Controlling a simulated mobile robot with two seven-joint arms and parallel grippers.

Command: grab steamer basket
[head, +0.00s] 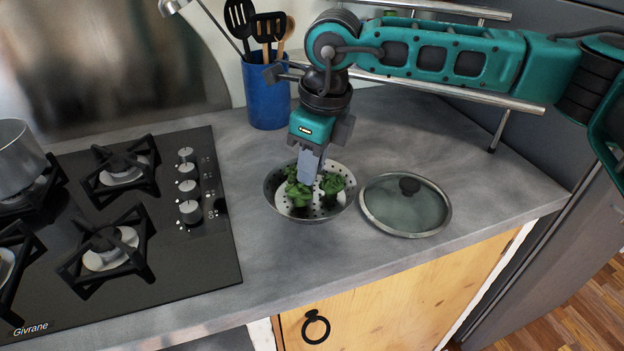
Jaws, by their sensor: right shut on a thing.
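The steamer basket (318,211) is a shallow, perforated metal bowl on the grey counter, right of the cooktop. Green broccoli-like pieces (332,184) lie in it. My right gripper (309,178) comes down from above with its fingers pointing into the middle of the basket, between the green pieces. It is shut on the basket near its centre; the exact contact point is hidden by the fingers. The basket looks level and appears to rest on the counter. My left gripper is not in view.
A glass lid (405,212) with a black knob lies close to the basket's right. A blue utensil holder (267,95) stands behind it. The black gas cooktop (215,262) with a metal pot (18,160) is at left. The counter in front is clear.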

